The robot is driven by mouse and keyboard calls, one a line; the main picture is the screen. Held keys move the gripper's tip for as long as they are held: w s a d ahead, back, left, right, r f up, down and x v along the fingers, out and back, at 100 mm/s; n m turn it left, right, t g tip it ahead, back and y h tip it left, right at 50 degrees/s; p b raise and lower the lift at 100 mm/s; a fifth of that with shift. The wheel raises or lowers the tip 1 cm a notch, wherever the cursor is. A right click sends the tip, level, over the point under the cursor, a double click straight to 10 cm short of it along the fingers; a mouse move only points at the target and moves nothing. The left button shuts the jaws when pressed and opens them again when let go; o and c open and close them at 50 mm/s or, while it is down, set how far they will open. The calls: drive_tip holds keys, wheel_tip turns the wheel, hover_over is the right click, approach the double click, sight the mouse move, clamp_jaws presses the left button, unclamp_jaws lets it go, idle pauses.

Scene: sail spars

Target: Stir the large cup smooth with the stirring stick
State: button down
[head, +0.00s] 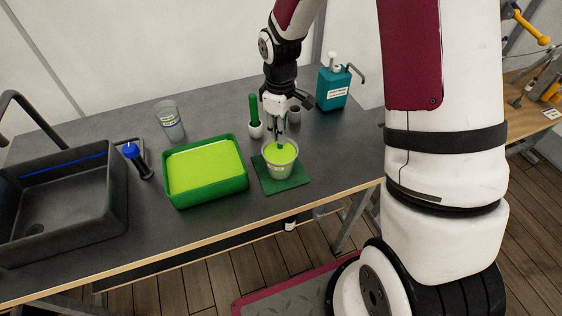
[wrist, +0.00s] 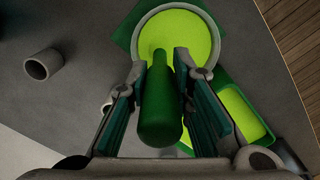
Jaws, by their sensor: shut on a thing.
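The large cup (head: 281,160) is clear and holds bright green liquid. It stands upright on a dark green mat (head: 298,184), and its rim and liquid also show in the wrist view (wrist: 203,24). My gripper (head: 280,139) is above the cup, pointing down. In the wrist view my gripper (wrist: 166,75) is shut on a dark green handle, the stirring stick (wrist: 160,108). The stick's far end reaches over the liquid inside the rim; its tip is hidden.
A green tray (head: 207,197) of green liquid lies left of the cup. A green-handled tool in a small holder (head: 255,128), a grey cup (head: 294,113) and a teal pump bottle (head: 333,90) stand behind. A clear cup (head: 169,120), blue-capped tool (head: 134,155) and sink (head: 60,200) are left.

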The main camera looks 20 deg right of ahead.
drive_tip(key=shift+r+p, duration=1.1)
drive_tip(key=shift+r, duration=3.6)
